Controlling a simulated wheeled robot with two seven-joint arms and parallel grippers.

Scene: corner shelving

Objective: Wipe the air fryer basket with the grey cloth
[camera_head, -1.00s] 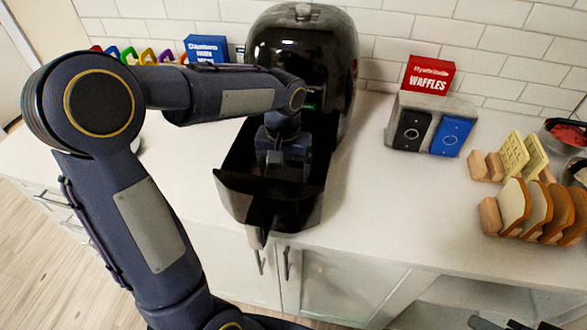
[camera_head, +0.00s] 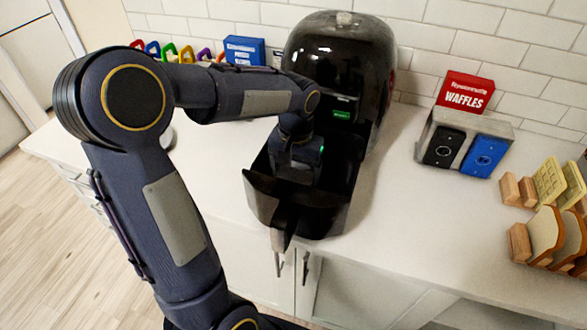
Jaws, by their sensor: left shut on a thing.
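The black air fryer (camera_head: 340,62) stands against the tiled wall with its basket (camera_head: 318,222) pulled out over the counter, handle toward the front. My left arm comes in from the left, and my left gripper (camera_head: 293,172) points down inside the basket, near its left side. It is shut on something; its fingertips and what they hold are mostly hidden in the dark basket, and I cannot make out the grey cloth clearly. My right gripper is not in view.
A toaster (camera_head: 463,146) with black and blue panels stands to the right, a red waffles box (camera_head: 464,92) behind it. Bread slices (camera_head: 548,232) stand in wooden holders at far right. A blue box (camera_head: 244,50) is at the back left. Counter between fryer and toaster is clear.

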